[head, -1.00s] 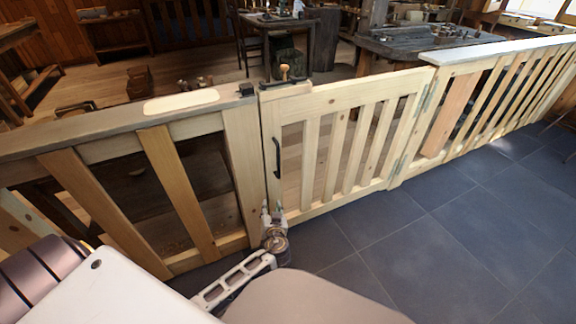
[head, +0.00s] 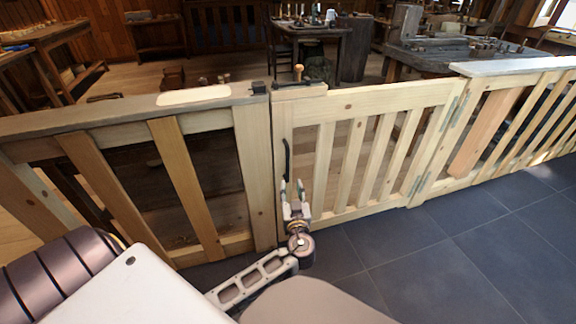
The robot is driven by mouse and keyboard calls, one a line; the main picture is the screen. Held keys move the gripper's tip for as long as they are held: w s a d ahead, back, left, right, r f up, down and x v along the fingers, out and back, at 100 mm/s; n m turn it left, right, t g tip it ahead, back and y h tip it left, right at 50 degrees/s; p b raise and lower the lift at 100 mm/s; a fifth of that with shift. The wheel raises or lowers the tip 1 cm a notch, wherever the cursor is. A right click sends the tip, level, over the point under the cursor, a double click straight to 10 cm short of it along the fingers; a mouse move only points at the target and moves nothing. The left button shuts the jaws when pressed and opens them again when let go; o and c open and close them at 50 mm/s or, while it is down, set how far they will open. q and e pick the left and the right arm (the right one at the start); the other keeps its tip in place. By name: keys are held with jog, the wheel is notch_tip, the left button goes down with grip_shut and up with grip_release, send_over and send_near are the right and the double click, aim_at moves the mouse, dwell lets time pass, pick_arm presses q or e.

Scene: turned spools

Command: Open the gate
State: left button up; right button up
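The pale wooden gate (head: 374,103) stands closed in line with the fence, its left edge against the post (head: 254,170). A black upright pull handle (head: 287,160) is on its left stile. A latch with a round wooden knob (head: 298,72) sits on top at that corner. Metal hinges (head: 416,186) show on the right side. My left gripper (head: 292,186) points up at the gate, just below and beside the handle's lower end. Its two fingers are apart with nothing visible between them. I cannot tell whether it touches the handle. My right gripper is out of view.
Slatted fence panels run left (head: 130,110) and right (head: 520,66) of the gate. The dark tiled floor (head: 440,260) on my side is clear. Beyond the gate stand a workbench (head: 440,58) and a small table (head: 315,31) with items on it.

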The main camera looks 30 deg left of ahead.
aim_at(288, 166)
pick_arm(q)
jog(key=shift+w, duration=0.1)
jog(key=b+x, duration=0.1)
jog(key=x, duration=1.1)
jog(key=shift+w+a+b, duration=0.15)
jog(key=shift+a+b, duration=0.15)
jog(key=shift+w+a, duration=0.35)
jog(key=shift+w, duration=0.05)
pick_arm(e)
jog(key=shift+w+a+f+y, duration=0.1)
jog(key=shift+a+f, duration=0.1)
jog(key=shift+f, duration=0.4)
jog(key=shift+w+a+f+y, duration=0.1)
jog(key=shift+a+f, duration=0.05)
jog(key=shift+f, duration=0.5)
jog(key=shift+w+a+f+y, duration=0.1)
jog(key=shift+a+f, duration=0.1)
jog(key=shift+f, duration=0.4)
pick_arm(q)
jog(key=shift+c, duration=0.3)
grip_shut()
